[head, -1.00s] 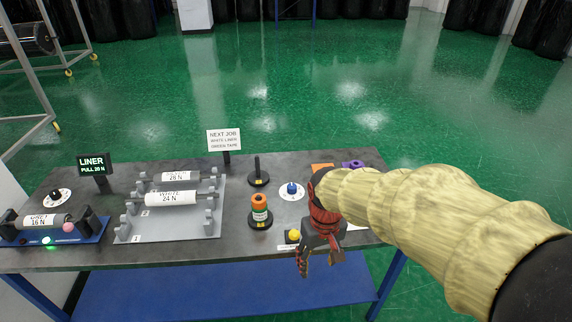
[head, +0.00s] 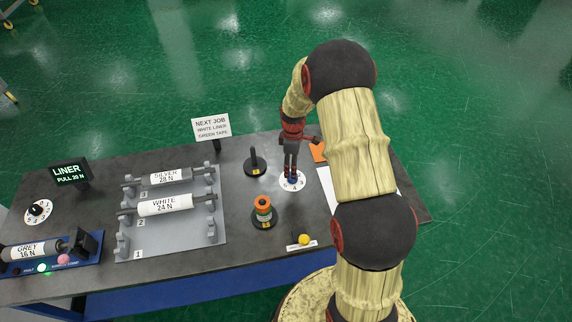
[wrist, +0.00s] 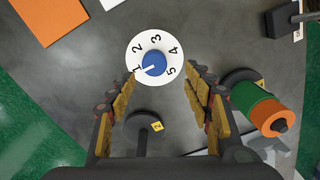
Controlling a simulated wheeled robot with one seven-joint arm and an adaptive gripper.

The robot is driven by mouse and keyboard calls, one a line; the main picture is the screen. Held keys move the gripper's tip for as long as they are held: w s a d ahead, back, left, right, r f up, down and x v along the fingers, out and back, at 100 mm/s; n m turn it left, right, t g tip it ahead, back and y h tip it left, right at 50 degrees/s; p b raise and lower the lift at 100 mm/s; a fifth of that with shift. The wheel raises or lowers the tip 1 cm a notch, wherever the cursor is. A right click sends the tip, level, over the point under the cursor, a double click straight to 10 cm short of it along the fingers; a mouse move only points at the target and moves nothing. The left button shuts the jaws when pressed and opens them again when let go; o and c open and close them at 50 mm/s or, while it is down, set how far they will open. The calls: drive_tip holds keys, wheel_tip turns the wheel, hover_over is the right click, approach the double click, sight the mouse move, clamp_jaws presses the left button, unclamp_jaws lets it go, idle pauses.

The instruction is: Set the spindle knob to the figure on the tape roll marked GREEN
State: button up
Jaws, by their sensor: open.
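The blue knob (wrist: 155,62) sits on a round white dial (wrist: 132,50) with figures 1 to 5; its white pointer line faces the 1. In the head view the dial (head: 292,186) is partly hidden by my gripper (head: 291,178). In the wrist view my gripper (wrist: 162,78) is open and empty, its fingers pointing towards the dial, one on each side of the knob. Tape rolls, orange and green (wrist: 258,104), are stacked on a post; they also show in the head view (head: 263,211). I cannot read any figure on the green roll.
An empty post (head: 254,165) stands behind the tape stack. A grey rack (head: 220,232) holds SILVER and WHITE rolls, left of the posts. A second dial (head: 38,211) and a blue unit (head: 88,260) with a GREY roll are far left. A yellow button (head: 304,239) is at the front.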

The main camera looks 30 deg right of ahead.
drive_tip(key=shift+w+d+n, duration=0.1)
drive_tip(key=shift+w+n, duration=0.25)
drive_tip(key=shift+n, duration=0.15)
drive_tip(key=shift+r+n, duration=0.1)
drive_tip(key=shift+n, duration=0.5)
wheel_tip(320, 180, down, 8)
drive_tip(key=shift+r, duration=0.1)
drive_tip(key=shift+c, duration=1.2)
drive_tip(key=c, duration=0.9)
